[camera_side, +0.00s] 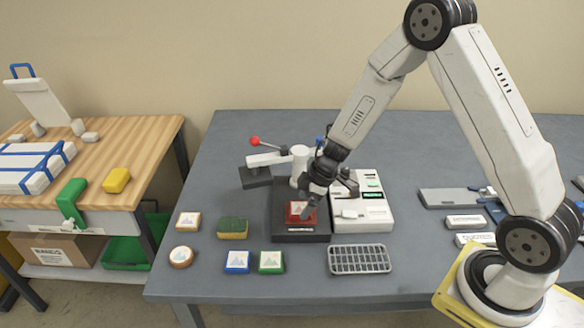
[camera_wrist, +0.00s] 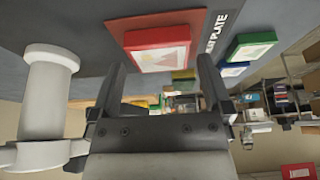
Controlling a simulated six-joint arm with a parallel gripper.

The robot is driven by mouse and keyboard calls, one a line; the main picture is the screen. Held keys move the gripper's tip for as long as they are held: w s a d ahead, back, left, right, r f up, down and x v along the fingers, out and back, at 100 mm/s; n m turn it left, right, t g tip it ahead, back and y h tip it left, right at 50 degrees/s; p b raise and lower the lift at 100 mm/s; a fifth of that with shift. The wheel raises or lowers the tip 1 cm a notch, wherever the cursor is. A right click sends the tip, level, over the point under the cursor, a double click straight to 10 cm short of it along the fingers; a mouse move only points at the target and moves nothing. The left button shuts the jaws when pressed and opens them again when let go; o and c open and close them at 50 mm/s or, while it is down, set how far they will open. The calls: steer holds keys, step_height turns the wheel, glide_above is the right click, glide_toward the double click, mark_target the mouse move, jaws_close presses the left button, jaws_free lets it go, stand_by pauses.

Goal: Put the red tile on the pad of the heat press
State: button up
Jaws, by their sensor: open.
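The red tile (camera_side: 300,208), with a white picture face, lies on the pad of the heat press (camera_side: 301,238), a black base at the middle of the table. In the wrist view the red tile (camera_wrist: 163,50) lies on the reddish pad (camera_wrist: 115,30), beside a dark edge lettered "PLATE". My gripper (camera_side: 318,192) is just above the tile and a little to its right. In the wrist view my gripper (camera_wrist: 160,65) has its fingers apart with nothing held between them. The tile shows beyond the fingertips. Part of the pad is hidden under the tile.
The press's white post (camera_side: 300,160) and red-knobbed lever (camera_side: 255,141) stand behind the pad. A white control box (camera_side: 372,215) is close on the right. A grey rack (camera_side: 359,260), blue tile (camera_side: 237,262), green tile (camera_side: 271,262) and sponge (camera_side: 232,228) lie nearby.

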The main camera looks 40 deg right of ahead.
steer(key=v, duration=1.1)
steer(key=shift+a, duration=0.1)
stand_by(0.5)
step_height(320, 180, up, 3)
steer(key=w+a+m+t+h, duration=0.1)
steer(key=w+a+m+t, duration=0.1)
steer(key=t, duration=0.2)
steer(key=s+a+f+m+g+h, duration=0.2)
steer(key=s+m+g, duration=0.2)
steer(key=s, duration=1.1)
steer(key=m, duration=0.3)
steer(key=shift+a+g, duration=0.2)
steer(key=shift+g, duration=0.1)
